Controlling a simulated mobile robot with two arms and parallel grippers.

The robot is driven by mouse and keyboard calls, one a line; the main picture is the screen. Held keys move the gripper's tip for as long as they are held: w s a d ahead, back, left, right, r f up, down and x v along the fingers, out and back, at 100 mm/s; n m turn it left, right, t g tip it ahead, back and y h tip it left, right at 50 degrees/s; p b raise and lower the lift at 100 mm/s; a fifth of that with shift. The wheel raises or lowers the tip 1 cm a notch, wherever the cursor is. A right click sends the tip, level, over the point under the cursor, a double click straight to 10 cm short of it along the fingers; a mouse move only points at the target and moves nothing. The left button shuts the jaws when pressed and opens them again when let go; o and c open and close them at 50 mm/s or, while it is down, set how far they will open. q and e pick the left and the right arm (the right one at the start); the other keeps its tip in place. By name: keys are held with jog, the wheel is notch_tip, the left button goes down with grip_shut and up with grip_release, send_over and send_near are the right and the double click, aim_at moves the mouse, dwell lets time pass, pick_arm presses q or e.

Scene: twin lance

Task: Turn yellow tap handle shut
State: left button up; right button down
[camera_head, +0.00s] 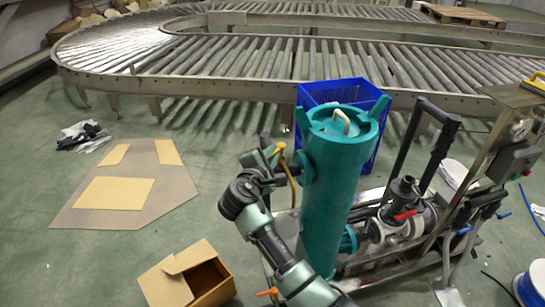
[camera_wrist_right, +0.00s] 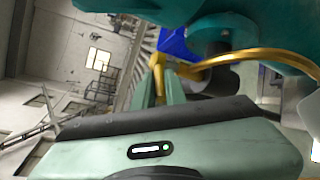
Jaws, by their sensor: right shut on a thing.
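The yellow tap handle (camera_head: 291,180) is a thin bent bar beside the upper left side of a tall teal cylinder (camera_head: 330,200). My right gripper (camera_head: 274,154) reaches it from the left in the head view. In the right wrist view the gripper (camera_wrist_right: 163,88) is shut on the end of the yellow handle (camera_wrist_right: 215,60), which curves away to the right. My left gripper is in neither view.
A blue crate (camera_head: 345,88) stands behind the cylinder. An open cardboard box (camera_head: 205,287) and flat cardboard (camera_head: 115,193) lie on the left floor. A roller conveyor (camera_head: 220,60) crosses behind.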

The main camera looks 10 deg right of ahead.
dwell(0.3)
jog(key=c, duration=1.5)
grip_release()
jog(key=shift+o, duration=0.2)
